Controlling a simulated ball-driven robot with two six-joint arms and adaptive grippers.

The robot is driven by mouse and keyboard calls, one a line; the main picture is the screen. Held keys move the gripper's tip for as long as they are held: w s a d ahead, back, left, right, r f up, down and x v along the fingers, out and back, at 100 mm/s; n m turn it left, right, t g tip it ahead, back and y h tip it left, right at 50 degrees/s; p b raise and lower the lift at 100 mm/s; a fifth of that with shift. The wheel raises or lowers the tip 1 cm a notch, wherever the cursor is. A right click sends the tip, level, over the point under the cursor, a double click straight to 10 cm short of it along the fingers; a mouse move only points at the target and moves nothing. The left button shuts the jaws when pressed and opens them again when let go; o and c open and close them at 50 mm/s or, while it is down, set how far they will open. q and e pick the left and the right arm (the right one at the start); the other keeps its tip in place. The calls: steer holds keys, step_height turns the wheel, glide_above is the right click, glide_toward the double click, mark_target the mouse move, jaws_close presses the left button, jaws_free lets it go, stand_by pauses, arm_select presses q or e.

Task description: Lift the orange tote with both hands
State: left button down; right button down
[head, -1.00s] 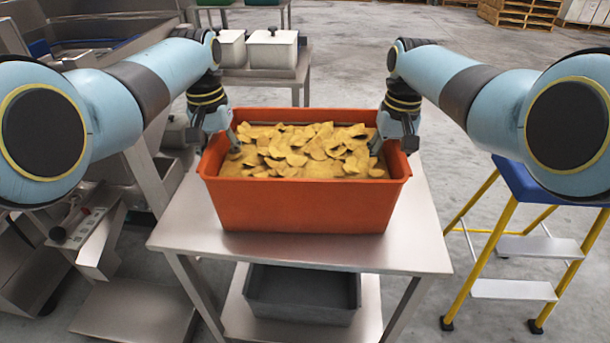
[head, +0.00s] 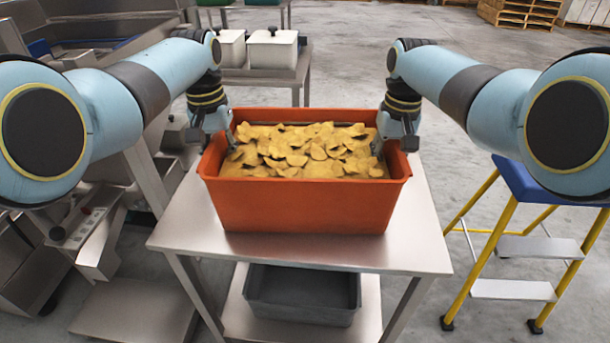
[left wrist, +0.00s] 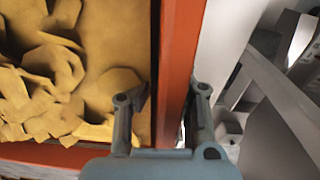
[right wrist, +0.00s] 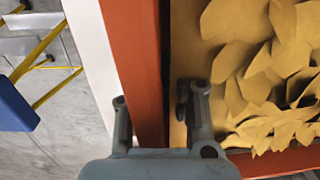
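The orange tote (head: 300,205) stands upright on a steel table (head: 415,235) and holds a heap of yellow chip-like pieces (head: 300,150). My left gripper (head: 217,143) is at its left wall; in the left wrist view the fingers (left wrist: 168,95) straddle that wall, one inside and one outside. My right gripper (head: 392,146) is at its right wall; in the right wrist view its fingers (right wrist: 155,98) also straddle the wall, with a narrow gap beside the inner finger. Both look open around the walls; firm contact is not visible. The tote's base rests on the tabletop.
A grey bin (head: 300,295) sits on the table's lower shelf. A blue and yellow step stool (head: 520,245) stands at the right. Steel machinery (head: 120,215) is close on the left. White lidded containers (head: 272,50) stand on a table behind. Open floor lies at the back right.

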mark_target(219, 138)
arm_select(q)
steer(key=shift+r, duration=0.1)
arm_select(e)
steer(key=shift+r, duration=0.1)
